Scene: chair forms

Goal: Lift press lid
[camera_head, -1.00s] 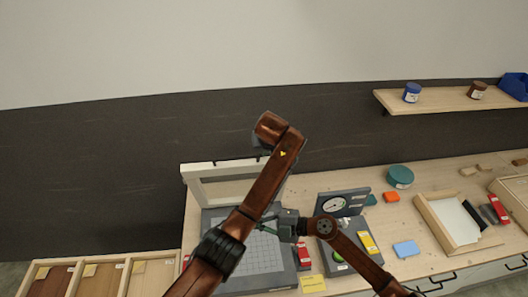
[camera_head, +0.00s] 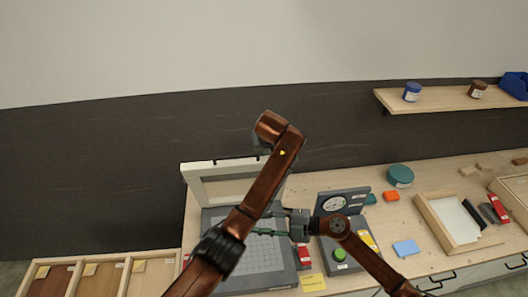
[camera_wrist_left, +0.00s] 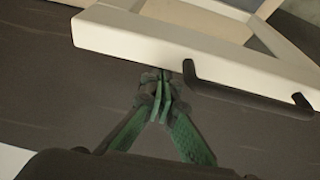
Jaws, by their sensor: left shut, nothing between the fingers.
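The press lid, a pale frame (camera_head: 225,168), stands tilted up behind the grey press bed (camera_head: 222,217) with its grid. In the left wrist view its pale bar (camera_wrist_left: 180,48) carries a black handle (camera_wrist_left: 245,97). My left gripper (camera_wrist_left: 160,82) has its green fingers together, empty, close to the handle's left end; whether they touch it I cannot tell. In the head view my left forearm hides those fingers. My right gripper (camera_head: 266,224), entering from the right, has its green fingers apart above the bed, partly behind my left arm.
A grey unit with a dial (camera_head: 335,203) and green button (camera_head: 340,254) stands right of the press. A yellow note (camera_head: 313,283) lies in front. Further right are a blue block (camera_head: 406,248), a teal tin (camera_head: 399,176) and a wooden tray (camera_head: 428,215). Wooden bins (camera_head: 95,282) are at lower left.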

